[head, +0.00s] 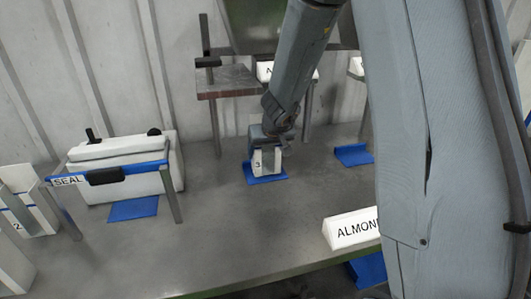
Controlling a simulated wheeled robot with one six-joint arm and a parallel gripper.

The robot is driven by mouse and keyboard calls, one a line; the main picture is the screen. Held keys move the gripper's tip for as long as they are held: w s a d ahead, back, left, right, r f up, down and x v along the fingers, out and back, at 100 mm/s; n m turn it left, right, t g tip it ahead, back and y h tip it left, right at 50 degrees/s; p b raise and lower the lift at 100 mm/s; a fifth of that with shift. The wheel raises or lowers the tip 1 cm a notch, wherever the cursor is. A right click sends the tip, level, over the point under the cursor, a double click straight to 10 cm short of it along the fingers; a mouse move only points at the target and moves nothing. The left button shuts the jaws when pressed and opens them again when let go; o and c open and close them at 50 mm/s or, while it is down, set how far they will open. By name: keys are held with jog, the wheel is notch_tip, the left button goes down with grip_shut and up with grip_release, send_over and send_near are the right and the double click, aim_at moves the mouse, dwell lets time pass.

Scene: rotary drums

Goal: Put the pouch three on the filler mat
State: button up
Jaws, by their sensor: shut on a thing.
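Pouch three (258,166) is a small pale pouch marked "3". It is upright at a blue mat (267,180) below the stand with the wooden shelf. I cannot tell whether its base touches the mat. My gripper (266,148) is shut on the pouch from above and hides its upper part. Which mat is the filler mat is not labelled in view.
A white sealer (125,165) with a "SEAL" label and a blue mat (133,209) stands at left. Pouch two (22,215) is at the far left. Another blue mat (353,155) lies right. An "ALMON..." sign (352,229) stands at the front. The table's middle is clear.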

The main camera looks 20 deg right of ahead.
jog(key=shift+a+f, duration=0.2)
jog(key=shift+a, duration=0.05)
jog(key=shift+f, duration=0.15)
jog(key=o, duration=1.1)
